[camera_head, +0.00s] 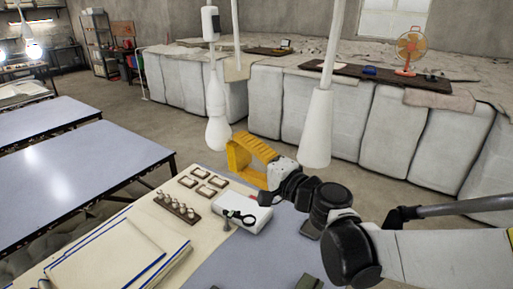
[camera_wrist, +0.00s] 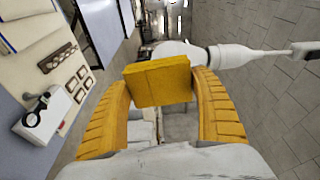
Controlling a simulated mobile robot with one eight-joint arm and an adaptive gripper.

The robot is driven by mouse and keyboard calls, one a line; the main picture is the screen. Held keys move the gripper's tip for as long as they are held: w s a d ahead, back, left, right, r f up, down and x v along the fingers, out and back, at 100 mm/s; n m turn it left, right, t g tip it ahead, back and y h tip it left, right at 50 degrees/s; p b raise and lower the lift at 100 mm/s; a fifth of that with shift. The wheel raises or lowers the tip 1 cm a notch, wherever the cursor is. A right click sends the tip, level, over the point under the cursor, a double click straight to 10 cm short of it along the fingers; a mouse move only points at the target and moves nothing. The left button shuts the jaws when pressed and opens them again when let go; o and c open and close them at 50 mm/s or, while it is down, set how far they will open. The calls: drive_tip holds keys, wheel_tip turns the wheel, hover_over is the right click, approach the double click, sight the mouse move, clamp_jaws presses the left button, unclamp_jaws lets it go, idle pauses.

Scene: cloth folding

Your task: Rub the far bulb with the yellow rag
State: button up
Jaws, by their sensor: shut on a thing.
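The yellow rag (camera_wrist: 158,82) is a folded block held between the ribbed yellow fingers of my gripper (camera_head: 240,156). In the head view, rag and fingers are hard to tell apart. The far bulb (camera_head: 217,132) is white and hangs on a pendant just left of the gripper tips. In the wrist view, the bulb (camera_wrist: 175,48) lies right behind the rag, which partly hides it. I cannot tell whether they touch. The near bulb (camera_head: 317,125), a white pendant shape, hangs to the right, above my wrist.
Below is a table with a white box (camera_head: 243,214) bearing black rings, small framed pieces (camera_head: 203,182), a rack of small knobs (camera_head: 176,206) and large sheets (camera_head: 108,256). Blue-topped tables (camera_head: 75,175) stand left. Open air surrounds the bulbs.

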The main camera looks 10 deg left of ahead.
sight(245, 155)
drive_tip(key=shift+x, duration=1.05)
drive_tip(key=shift+s+a+r, duration=0.1)
wheel_tip(245, 155, up, 4)
drive_tip(key=p, duration=0.2)
drive_tip(key=shift+p, duration=0.4)
wheel_tip(245, 155, down, 4)
drive_tip(key=b, duration=0.4)
drive_tip(key=shift+w+v, duration=0.15)
drive_tip(key=shift+v, duration=1.3)
drive_tip(key=shift+w+v, duration=0.15)
drive_tip(key=shift+v, duration=1.35)
drive_tip(key=shift+d, duration=0.3)
